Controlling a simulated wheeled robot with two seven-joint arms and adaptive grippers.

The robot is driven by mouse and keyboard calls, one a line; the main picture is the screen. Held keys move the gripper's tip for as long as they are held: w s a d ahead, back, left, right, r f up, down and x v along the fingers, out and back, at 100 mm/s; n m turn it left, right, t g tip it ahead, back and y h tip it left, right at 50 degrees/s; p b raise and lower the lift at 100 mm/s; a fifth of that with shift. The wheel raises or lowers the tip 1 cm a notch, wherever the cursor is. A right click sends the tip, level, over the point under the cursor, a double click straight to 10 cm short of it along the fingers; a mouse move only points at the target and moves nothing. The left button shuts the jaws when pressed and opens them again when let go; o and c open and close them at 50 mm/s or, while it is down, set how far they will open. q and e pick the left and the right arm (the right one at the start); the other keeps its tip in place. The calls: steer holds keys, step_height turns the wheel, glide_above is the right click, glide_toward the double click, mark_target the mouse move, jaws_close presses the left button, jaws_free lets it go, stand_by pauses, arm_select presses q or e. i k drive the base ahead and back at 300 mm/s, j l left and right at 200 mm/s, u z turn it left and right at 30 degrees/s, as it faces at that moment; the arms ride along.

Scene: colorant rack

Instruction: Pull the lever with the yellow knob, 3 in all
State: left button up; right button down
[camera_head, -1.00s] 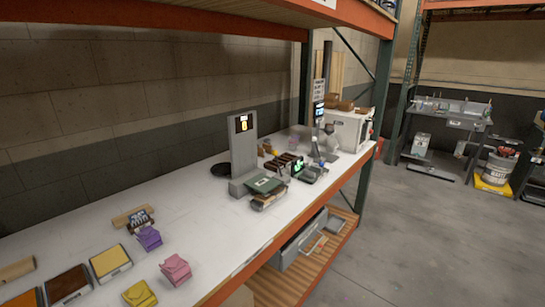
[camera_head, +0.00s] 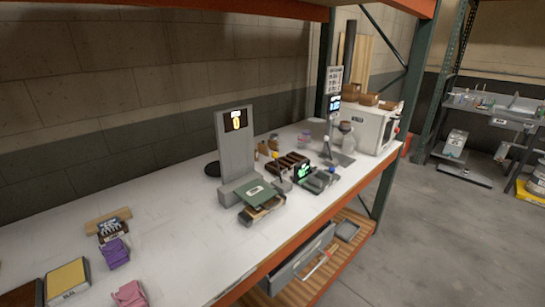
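A dark rack (camera_head: 292,163) with brown compartments stands on the white tabletop, right of a grey upright stand. A small yellow-orange knob (camera_head: 276,154) shows at the rack's left end; its lever is too small to make out. The grey stand (camera_head: 235,150) carries a dark display (camera_head: 237,123) with a yellow symbol. A small device with a green-lit screen (camera_head: 304,172) sits in front of the rack, and a blue knob (camera_head: 332,169) shows beside it. Neither of my grippers is in view.
A green book (camera_head: 256,192) lies on a stack before the stand. A white machine (camera_head: 365,128) stands at the far right end. Purple (camera_head: 115,252) and pink (camera_head: 130,293) items lie at front left. Open floor lies right; an open drawer (camera_head: 300,262) sits below.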

mark_target(274, 154)
steer(key=i+l+u, duration=0.25)
steer(key=i+l, duration=0.15)
steer(key=l, duration=0.2)
steer(key=i+l+u, duration=0.15)
steer(key=l, duration=0.2)
steer(key=i+l+u, duration=0.15)
steer(key=l, duration=0.2)
steer(key=i+l+u, duration=0.15)
steer(key=l, duration=0.2)
steer(key=i+l+u, duration=0.1)
steer(key=l, duration=0.3)
